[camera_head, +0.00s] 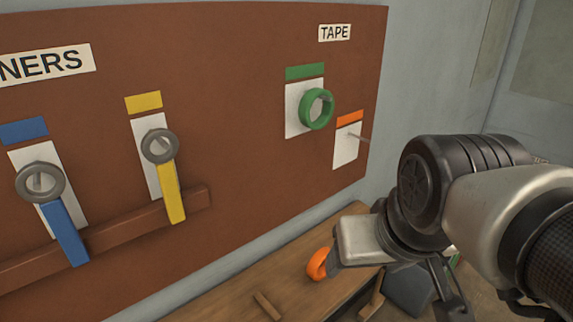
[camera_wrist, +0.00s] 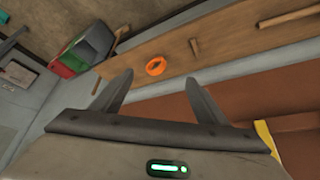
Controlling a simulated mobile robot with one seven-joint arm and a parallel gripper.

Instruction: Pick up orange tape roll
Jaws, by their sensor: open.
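The orange tape roll (camera_head: 318,263) lies on the wooden bench (camera_head: 235,300) below the pegboard; my gripper partly covers it in the head view. In the wrist view the orange tape roll (camera_wrist: 155,66) lies flat on the bench, beyond and between my fingertips, with a visible gap to them. My gripper (camera_wrist: 119,82) is open, with both fingers spread and nothing between them. In the head view my gripper's housing shows at the lower right, above the bench, and its fingers are hard to make out.
The brown board (camera_head: 230,110) carries a green tape roll (camera_head: 316,109) on a peg, an empty peg under an orange label (camera_head: 350,118), and blue and yellow spanners. A wooden stick (camera_head: 267,305) lies on the bench. Coloured bins (camera_wrist: 75,55) stand beyond the bench.

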